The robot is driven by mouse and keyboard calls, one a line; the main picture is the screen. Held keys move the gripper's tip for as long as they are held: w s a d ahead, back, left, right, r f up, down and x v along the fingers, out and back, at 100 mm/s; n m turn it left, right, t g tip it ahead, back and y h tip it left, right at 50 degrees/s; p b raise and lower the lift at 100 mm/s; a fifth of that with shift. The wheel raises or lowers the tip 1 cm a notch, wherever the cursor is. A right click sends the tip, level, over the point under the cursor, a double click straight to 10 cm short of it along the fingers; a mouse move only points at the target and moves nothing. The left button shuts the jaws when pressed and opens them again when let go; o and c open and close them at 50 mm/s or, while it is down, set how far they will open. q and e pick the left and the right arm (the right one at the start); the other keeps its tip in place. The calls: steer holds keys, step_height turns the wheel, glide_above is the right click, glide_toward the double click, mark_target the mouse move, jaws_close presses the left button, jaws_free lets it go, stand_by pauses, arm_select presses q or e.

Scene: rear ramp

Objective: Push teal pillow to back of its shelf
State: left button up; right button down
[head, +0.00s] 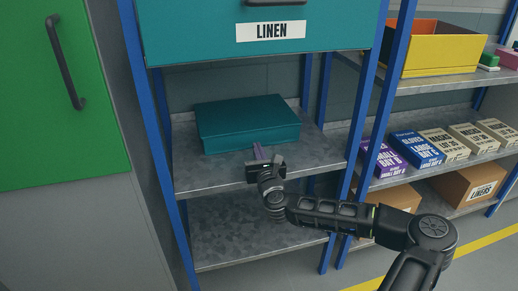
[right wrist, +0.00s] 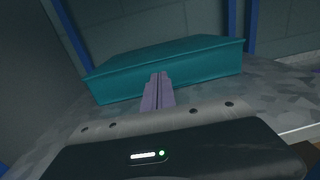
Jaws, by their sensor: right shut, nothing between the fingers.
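The teal pillow (head: 248,122) is a flat, box-like teal block lying on a grey metal shelf (head: 215,177) under the teal LINEN bin. My right gripper (head: 262,152) is over the front part of that shelf, in front of the pillow's front face, with its fingers pointing at it. Its fingers are shut and empty. In the right wrist view the fingers (right wrist: 158,92) overlap the lower front face of the pillow (right wrist: 170,68); I cannot tell whether they touch it. A strip of shelf shows behind the pillow in the head view. My left gripper is not in view.
The LINEN bin (head: 262,38) hangs above the pillow. Blue posts (head: 163,150) frame the shelf at both sides. The shelf below (head: 240,235) is empty. A green door (head: 50,100) is at left; boxes (head: 415,147) and a yellow bin (head: 440,55) are at right.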

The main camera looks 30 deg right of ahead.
steer(key=v, duration=0.8)
steer(key=shift+f+p, duration=0.15)
steer(key=shift+p, duration=0.25)
